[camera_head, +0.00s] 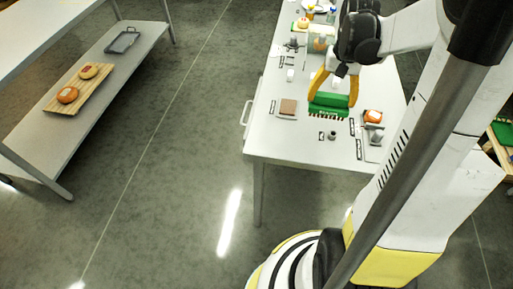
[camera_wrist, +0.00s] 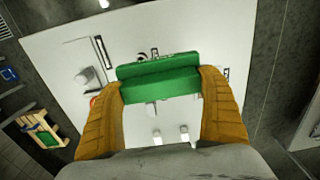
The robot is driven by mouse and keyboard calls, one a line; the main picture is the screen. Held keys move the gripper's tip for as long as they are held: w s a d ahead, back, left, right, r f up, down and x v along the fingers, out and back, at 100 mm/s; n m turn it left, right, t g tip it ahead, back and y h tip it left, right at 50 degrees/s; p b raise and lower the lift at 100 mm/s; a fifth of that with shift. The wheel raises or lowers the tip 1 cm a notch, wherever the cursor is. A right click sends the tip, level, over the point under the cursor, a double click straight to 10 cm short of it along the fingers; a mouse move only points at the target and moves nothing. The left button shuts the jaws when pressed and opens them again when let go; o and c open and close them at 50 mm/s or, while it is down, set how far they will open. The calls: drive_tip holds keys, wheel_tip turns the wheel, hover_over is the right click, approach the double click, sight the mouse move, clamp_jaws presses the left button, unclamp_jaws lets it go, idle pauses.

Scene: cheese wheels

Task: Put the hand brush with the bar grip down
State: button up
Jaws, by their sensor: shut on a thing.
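The hand brush (camera_head: 329,103) is green with a bar grip and dark bristles along its lower edge. It also shows in the wrist view (camera_wrist: 160,78), spanning between the two yellow fingers. My gripper (camera_head: 333,96) is shut on the brush, one finger at each end of it; it shows in the wrist view (camera_wrist: 161,95) as well. In the head view the brush appears above the white table (camera_head: 265,140). I cannot tell how large the gap below the bristles is.
More items stand at the table's far end. A shelf (camera_head: 40,145) at left holds a wooden board (camera_head: 80,92) and a grey tray (camera_head: 122,42).

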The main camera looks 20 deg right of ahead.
drive_tip(key=shift+w+a+f+b, duration=0.55)
drive_tip(key=shift+a+f+b, duration=0.45)
drive_tip(key=shift+a+f, duration=0.8)
drive_tip(key=shift+w+a+f+b, duration=0.55)
drive_tip(key=shift+a+f+b, duration=0.5)
drive_tip(key=shift+a+f, duration=0.75)
drive_tip(key=shift+w+a+f+b, duration=0.55)
drive_tip(key=shift+a+f+b, duration=0.45)
drive_tip(key=shift+a+f, duration=0.8)
drive_tip(key=shift+d+f, duration=0.15)
drive_tip(key=shift+f, duration=0.15)
drive_tip(key=o, duration=1.2)
drive_tip(key=shift+c, duration=0.2)
